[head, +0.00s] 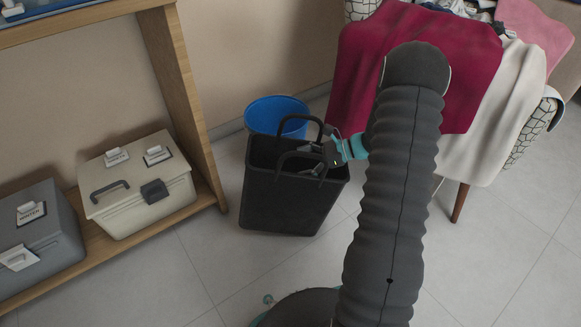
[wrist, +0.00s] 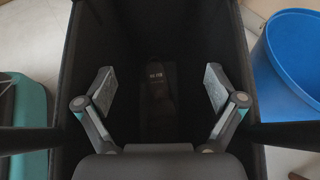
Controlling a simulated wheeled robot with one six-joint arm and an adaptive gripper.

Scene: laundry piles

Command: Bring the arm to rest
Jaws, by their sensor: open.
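My gripper (head: 318,158) is at the right side of the black basket (head: 280,205) in the head view, by its rim and handles. In the wrist view, my gripper (wrist: 160,92) points down into the basket (wrist: 75,60), its two fingers spread apart with nothing between them. A dark item with a small pale label (wrist: 157,76) lies deep inside the basket, below the fingers. The basket's floor is dark and hard to make out. My arm is stretched out over the floor in the head view.
A blue bin (head: 275,112) stands right behind the basket. A chair heaped with cloths, including a dark red one (head: 440,75) and a white one (head: 490,130), is at the right. A wooden shelf (head: 180,85) with lidded boxes (head: 140,190) is at the left. Tiled floor (head: 215,265) is clear in front.

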